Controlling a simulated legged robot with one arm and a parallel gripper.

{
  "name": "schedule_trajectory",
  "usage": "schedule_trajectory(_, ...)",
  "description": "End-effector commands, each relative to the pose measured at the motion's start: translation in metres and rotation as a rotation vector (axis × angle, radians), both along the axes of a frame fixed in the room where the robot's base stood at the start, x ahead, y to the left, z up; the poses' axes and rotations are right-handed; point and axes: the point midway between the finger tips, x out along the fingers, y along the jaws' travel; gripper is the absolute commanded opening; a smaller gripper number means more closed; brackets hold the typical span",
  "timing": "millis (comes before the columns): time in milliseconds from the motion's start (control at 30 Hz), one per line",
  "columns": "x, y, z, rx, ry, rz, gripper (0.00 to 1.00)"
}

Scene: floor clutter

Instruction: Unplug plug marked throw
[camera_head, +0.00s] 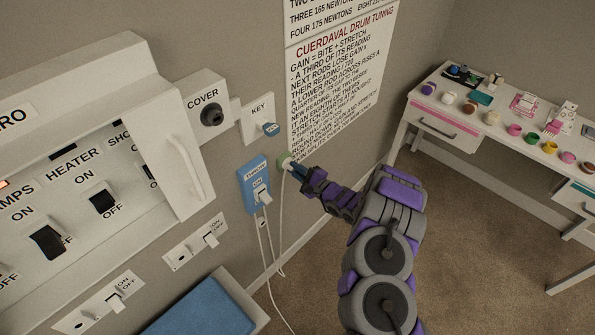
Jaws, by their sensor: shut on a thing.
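My gripper (296,170) reaches the wall just right of a blue switch box (254,185). It is shut on a small pale green plug (284,160) with a white cord hanging below it. I cannot tell whether this plug is seated in a wall socket or clear of it, and no marking on it is readable. The blue box has a small label too small to read surely, an ON marking and a white switch or plug on its front. Another white cord (268,240) runs down from the box.
A white switch panel (105,150) with a handle stands out at the left. COVER (205,100) and KEY (258,118) plates sit above the blue box. A blue-topped surface (205,312) lies below. A cluttered white desk (470,130) stands right; carpet between is clear.

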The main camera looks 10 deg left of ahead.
Motion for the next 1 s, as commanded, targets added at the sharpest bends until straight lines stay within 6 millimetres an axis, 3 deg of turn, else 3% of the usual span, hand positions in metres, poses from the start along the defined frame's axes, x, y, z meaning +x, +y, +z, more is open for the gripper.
schedule_trajectory(333, 0.0, 0.0, 0.0, 0.0, 0.001, 0.001, 0.44)
schedule_trajectory(667, -0.003, -0.005, 0.0, 0.0, 0.003, -0.001, 0.44)
schedule_trajectory(1000, -0.041, -0.056, 0.002, 0.002, 0.005, -0.006, 0.44)
